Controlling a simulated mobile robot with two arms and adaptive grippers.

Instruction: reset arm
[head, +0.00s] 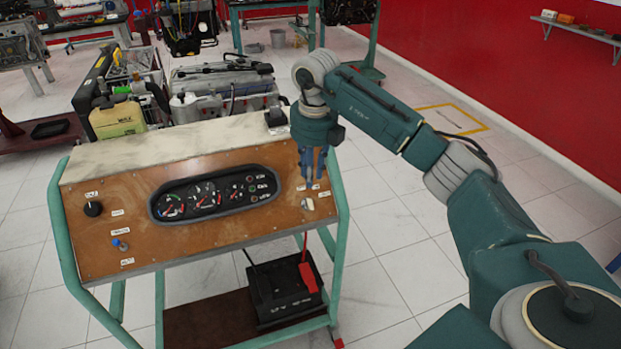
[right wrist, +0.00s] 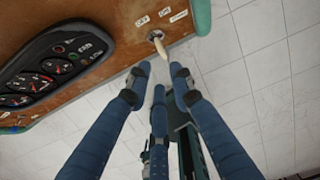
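My right gripper (head: 314,178) hangs pointing down over the right end of a brown control panel (head: 230,229). In the right wrist view its blue fingers (right wrist: 160,76) are apart with nothing between them. A pale switch lever (right wrist: 160,46) on the panel is just beyond the fingertips, with a small visible gap. The same lever (head: 308,204) shows below the gripper in the head view. My left gripper is not in view.
The panel carries a gauge cluster (head: 215,196), a black knob (head: 93,208) and a blue-tipped switch (head: 119,244). A black battery (head: 283,290) sits on the stand's lower shelf. An engine trainer (head: 222,85) stands behind. Floor right of the stand is clear.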

